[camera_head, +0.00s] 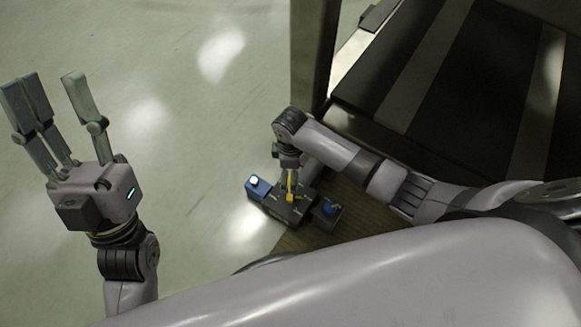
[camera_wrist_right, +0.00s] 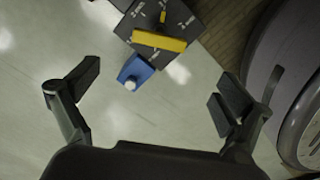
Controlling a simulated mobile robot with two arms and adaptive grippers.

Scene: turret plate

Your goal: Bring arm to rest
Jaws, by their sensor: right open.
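The turret plate (camera_head: 272,205) is a dark block with a blue part with a white knob (camera_head: 257,187) at its left end and another blue part (camera_head: 331,208) at its right. A yellow bar (camera_head: 291,197) sits on top. In the right wrist view the dark plate (camera_wrist_right: 188,22) has white marks, with the yellow bar (camera_wrist_right: 158,41) and blue part (camera_wrist_right: 138,70). My right gripper (camera_head: 289,178) hangs over the plate; in its wrist view its fingers (camera_wrist_right: 158,88) are wide apart with nothing between. My left gripper (camera_head: 50,88) is raised at the left, fingers spread and empty.
A dark post (camera_head: 312,55) stands behind the plate. A dark striped platform (camera_head: 445,75) fills the upper right, close to my right arm. Brown ribbed flooring (camera_head: 345,195) lies beside the plate. The pale floor (camera_head: 190,110) between my grippers is clear.

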